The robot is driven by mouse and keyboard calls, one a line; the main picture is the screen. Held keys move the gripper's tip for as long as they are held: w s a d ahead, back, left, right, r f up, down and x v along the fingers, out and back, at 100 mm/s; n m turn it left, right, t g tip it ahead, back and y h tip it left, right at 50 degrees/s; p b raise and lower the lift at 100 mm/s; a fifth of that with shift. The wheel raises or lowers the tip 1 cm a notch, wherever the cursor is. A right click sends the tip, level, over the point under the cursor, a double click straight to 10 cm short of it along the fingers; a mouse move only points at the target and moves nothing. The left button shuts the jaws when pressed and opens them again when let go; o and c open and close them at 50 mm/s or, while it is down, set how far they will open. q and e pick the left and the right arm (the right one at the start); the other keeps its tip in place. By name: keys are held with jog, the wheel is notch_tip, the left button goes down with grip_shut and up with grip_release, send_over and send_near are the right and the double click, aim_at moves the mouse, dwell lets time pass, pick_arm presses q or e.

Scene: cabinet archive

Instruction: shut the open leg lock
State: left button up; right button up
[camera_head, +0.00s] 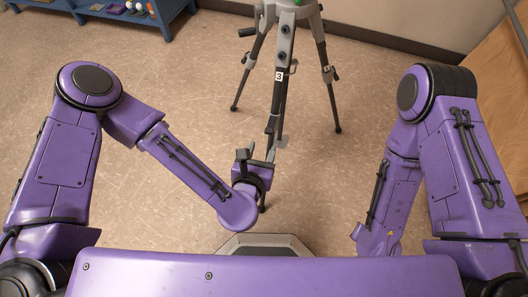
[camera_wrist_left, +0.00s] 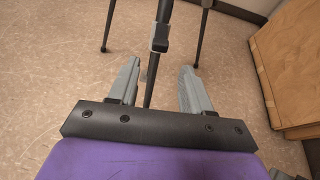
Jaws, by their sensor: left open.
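A grey and black tripod (camera_head: 284,48) stands ahead on the floor, and its near leg carries a white label with a 3. A leg lock (camera_head: 282,141) with a small grey lever sits low on this near leg, and the lever appears to stick out from it. A lock also shows on the leg in the left wrist view (camera_wrist_left: 160,38). My left gripper (camera_head: 261,153) is open and empty, just beside the lower near leg. In the left wrist view, the leg runs between the two grey fingers (camera_wrist_left: 160,72). I cannot tell whether they touch it. My right gripper is out of view.
The other two tripod legs stand behind, with locks on the left leg (camera_head: 247,60) and right leg (camera_head: 329,74). A blue shelf (camera_head: 160,22) with small items is at the back left. A wooden cabinet (camera_head: 503,95) is at the right. The floor around is clear.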

aim_at(268, 134)
pick_arm(q)
jog(key=b+x, duration=0.2)
jog(key=x, duration=0.5)
jog(key=shift+f, duration=0.1)
jog(key=shift+w+d, duration=0.1)
jog(key=shift+w, duration=0.2)
jog(key=shift+w+f, duration=0.1)
jog(key=shift+w, duration=0.1)
jog(key=c, duration=0.8)
jog(key=shift+o, duration=0.2)
